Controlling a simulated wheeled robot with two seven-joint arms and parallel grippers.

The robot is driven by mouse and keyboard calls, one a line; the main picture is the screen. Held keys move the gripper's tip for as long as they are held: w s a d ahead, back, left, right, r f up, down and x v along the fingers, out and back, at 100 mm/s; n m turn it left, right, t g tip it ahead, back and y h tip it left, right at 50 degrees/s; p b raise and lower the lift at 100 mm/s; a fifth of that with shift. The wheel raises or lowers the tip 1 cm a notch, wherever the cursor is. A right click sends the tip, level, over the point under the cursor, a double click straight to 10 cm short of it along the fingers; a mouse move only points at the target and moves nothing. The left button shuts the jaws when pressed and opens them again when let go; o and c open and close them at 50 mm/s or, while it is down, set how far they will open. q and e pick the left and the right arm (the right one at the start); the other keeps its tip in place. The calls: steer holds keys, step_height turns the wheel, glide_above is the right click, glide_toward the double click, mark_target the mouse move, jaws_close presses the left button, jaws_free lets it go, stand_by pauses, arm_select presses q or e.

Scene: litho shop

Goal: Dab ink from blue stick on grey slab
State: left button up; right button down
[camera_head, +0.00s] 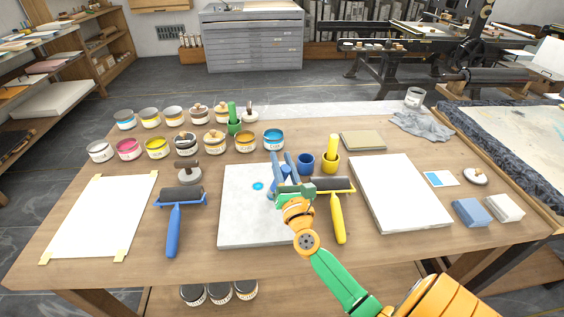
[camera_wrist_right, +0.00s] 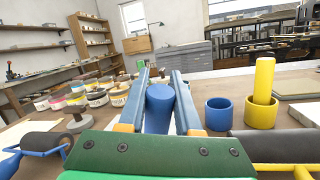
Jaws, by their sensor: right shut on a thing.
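The grey slab (camera_head: 240,222) lies flat at the middle of the table. A small blue ink dab (camera_head: 258,186) is on its upper part. My right gripper (camera_head: 282,160) is over the slab's upper right part, shut on the blue stick (camera_head: 285,171). In the right wrist view the blue stick (camera_wrist_right: 159,108) stands between the two fingers of the gripper (camera_wrist_right: 161,82). The stick's lower end is partly hidden by the gripper, so I cannot tell whether it touches the slab. The blue cup (camera_head: 306,162) behind the slab looks empty. My left gripper is not in view.
A yellow cup (camera_head: 330,165) holds a yellow stick (camera_head: 333,146). A blue-handled roller (camera_head: 175,225) lies left of the slab, a yellow-handled one (camera_head: 338,220) right of it. Several ink tins stand behind. White sheets (camera_head: 100,215) and a white block (camera_head: 400,195) flank the slab.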

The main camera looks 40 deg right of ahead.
stand_by(0.5)
step_height(320, 180, up, 7)
steer(key=p, duration=0.6)
steer(key=shift+d, duration=0.1)
